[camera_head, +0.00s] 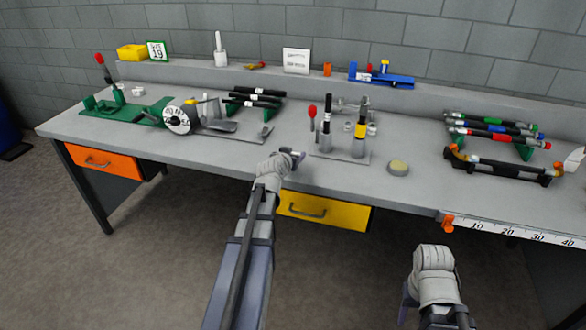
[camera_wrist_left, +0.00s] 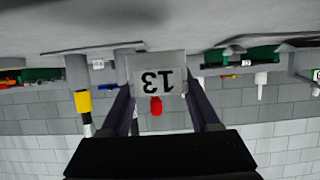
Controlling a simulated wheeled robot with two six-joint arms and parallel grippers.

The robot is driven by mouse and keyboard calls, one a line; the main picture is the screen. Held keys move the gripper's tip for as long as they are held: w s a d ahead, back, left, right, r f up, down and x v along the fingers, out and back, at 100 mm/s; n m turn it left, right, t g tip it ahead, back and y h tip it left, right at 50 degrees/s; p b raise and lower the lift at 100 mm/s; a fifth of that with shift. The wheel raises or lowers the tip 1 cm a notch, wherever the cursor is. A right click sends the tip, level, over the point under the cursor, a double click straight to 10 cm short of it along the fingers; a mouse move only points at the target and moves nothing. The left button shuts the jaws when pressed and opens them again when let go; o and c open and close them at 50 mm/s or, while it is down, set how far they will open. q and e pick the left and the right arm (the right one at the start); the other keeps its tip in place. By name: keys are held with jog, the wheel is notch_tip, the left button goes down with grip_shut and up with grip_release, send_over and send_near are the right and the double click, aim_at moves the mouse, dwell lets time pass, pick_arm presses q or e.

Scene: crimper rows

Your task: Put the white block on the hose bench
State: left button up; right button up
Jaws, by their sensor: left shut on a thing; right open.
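My left gripper (camera_head: 291,154) is at the front edge of the long grey bench (camera_head: 225,148), near its middle. In the left wrist view the gripper (camera_wrist_left: 160,82) is shut on a pale block (camera_wrist_left: 157,62) marked 13, which I take to be the white block. The number reads upside down there. In the head view the block is small and mostly hidden at the fingertips. My right gripper (camera_head: 408,300) is low in front of the bench, apart from it; its fingers are mostly hidden. No label shows which part is the hose bench.
Upright tools (camera_head: 358,135) stand on a plate behind my left gripper. A round dish (camera_head: 398,168) is to their right. Racks of dark hoses (camera_head: 255,97) and coloured hoses (camera_head: 492,130) stand left and right. A white card (camera_head: 296,61) stands on the back shelf. Bare bench lies around the dish.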

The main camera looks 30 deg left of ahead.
pick_arm(q)
jog(key=shift+f+b, duration=1.95)
jog(key=shift+r, duration=0.1)
jog(key=o, duration=0.9)
jog(key=shift+f, duration=0.2)
jog(key=o, duration=0.5)
jog(key=shift+r, duration=0.15)
